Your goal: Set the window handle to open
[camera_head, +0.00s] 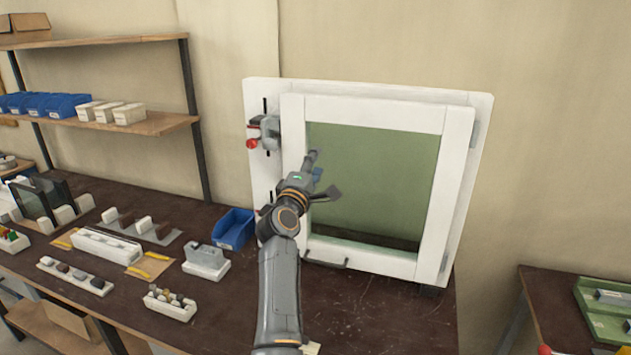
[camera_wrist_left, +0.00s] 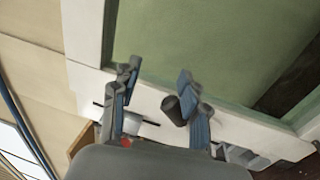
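The window (camera_head: 458,140) has a white frame and a green pane and stands upright at the back of the bench. My left gripper (camera_head: 322,178) is in front of the pane's left side, with its fingers spread. In the left wrist view, a dark cylindrical piece (camera_wrist_left: 180,107), seemingly the end of the window handle, shows between the open fingers (camera_wrist_left: 158,92), close to the right one. I cannot tell whether they touch. The gripper and arm hide this part in the head view, so the handle's angle is unclear. My right gripper is not in view.
A grey clamp (camera_head: 269,132) with a red knob is on the frame's upper left. A dark bar (camera_head: 325,262) is at the window's lower edge. A blue bin (camera_head: 234,229) and several small fixtures fill the bench to the left. The front right of the bench is clear.

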